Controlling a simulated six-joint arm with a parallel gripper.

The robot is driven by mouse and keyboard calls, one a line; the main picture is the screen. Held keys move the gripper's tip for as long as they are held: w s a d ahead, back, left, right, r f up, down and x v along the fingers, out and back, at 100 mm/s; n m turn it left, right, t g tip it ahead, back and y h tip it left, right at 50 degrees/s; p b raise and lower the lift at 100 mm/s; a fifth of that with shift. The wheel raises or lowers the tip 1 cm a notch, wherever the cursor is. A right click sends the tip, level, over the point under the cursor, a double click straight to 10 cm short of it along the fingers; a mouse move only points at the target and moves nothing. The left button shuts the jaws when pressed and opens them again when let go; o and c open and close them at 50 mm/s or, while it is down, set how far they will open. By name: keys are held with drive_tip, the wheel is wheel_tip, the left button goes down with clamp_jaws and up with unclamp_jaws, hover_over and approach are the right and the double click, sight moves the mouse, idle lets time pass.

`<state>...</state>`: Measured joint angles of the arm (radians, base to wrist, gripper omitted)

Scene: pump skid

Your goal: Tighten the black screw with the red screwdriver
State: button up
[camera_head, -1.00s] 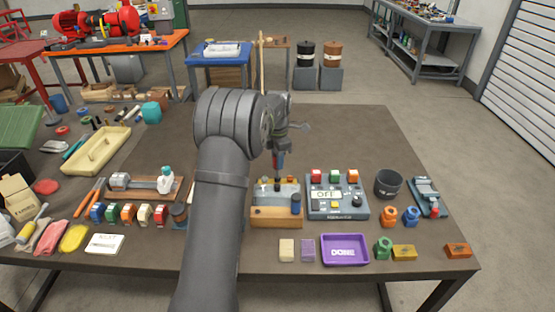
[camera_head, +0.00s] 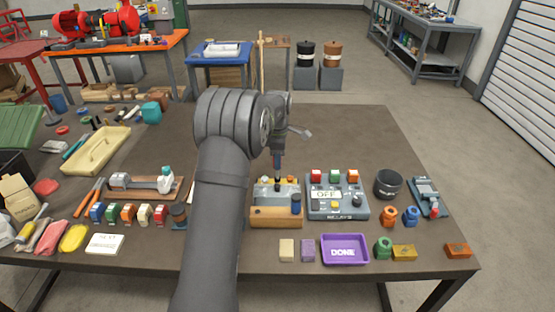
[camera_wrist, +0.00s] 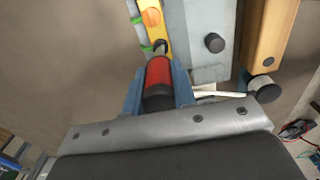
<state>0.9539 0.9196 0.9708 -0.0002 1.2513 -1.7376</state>
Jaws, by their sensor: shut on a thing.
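My gripper (camera_head: 278,158) points down over the grey fixture block (camera_head: 262,193) and is shut on the red screwdriver. The screwdriver's red handle with a black end (camera_wrist: 160,75) stands between the blue-grey fingers in the wrist view. In the head view its dark lower part reaches down to the fixture. A small dark round spot (camera_wrist: 160,46), perhaps the black screw, shows on the yellow-orange strip (camera_wrist: 152,18) beside the handle. A black round knob (camera_wrist: 214,42) sits on the grey block. The screwdriver's tip contact is hidden.
A wooden block (camera_head: 275,218) with a dark blue cylinder (camera_head: 296,204) adjoins the fixture in front. A control box reading OFF (camera_head: 326,194) stands close on the right. A purple DONE tray (camera_head: 345,262) lies in front. The table behind the fixture is clear.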

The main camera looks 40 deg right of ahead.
drive_tip(key=m, duration=0.3)
drive_tip(key=shift+m, duration=0.4)
drive_tip(key=shift+m, duration=1.8)
drive_tip(key=shift+r, duration=0.1)
drive_tip(key=shift+r, duration=2.45)
